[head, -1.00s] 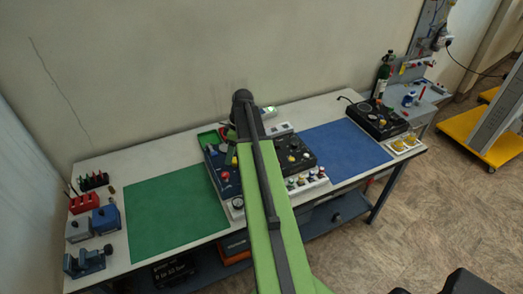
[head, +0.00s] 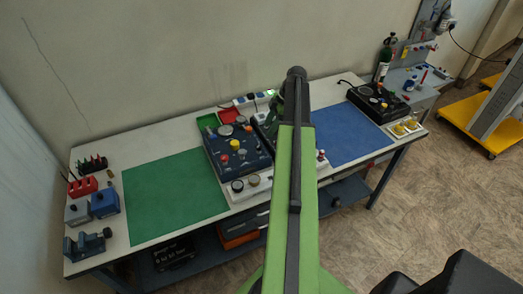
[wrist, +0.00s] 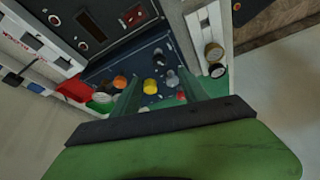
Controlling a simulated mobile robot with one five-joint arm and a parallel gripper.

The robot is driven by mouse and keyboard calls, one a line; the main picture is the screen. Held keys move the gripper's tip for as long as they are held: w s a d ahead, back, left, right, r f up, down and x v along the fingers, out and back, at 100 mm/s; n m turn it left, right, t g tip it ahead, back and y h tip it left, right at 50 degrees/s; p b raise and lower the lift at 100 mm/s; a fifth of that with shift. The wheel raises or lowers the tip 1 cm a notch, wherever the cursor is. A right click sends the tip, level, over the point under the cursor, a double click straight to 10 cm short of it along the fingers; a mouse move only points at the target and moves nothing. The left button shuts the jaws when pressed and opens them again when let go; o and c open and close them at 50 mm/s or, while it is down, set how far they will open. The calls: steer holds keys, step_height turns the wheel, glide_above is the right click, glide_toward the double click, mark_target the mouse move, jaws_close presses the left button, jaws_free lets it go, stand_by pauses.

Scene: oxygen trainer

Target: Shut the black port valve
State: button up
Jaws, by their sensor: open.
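A blue panel (head: 218,168) with yellow, red, orange and dark knobs stands mid-table, left of my arm in the head view. In the wrist view the same blue panel (wrist: 132,64) lies beyond my fingers, with an orange knob (wrist: 120,82), a yellow knob (wrist: 151,87) and a grey-black knob (wrist: 171,78). I cannot tell which knob is the black port valve, or its setting. My gripper (wrist: 160,92) is open, its two fingers apart with nothing visibly held between them. In the head view my arm largely hides the gripper.
A black panel (wrist: 100,30) adjoins the blue one. A white holder with gauges (wrist: 203,40) is at its other side. Red (wrist: 72,90) and green (wrist: 100,103) trays lie nearby. The green mat (head: 175,198) and blue mat (head: 345,135) are clear.

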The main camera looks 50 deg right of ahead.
mark_target(259, 146)
steer(key=b+x, duration=0.7)
steer(key=x, duration=0.3)
steer(key=shift+d+b, duration=0.1)
steer(key=shift+b, duration=0.3)
steer(key=shift+w+f, duration=0.1)
steer(key=shift+f, duration=0.2)
steer(key=shift+a+r, duration=0.1)
steer(key=shift+a, duration=0.1)
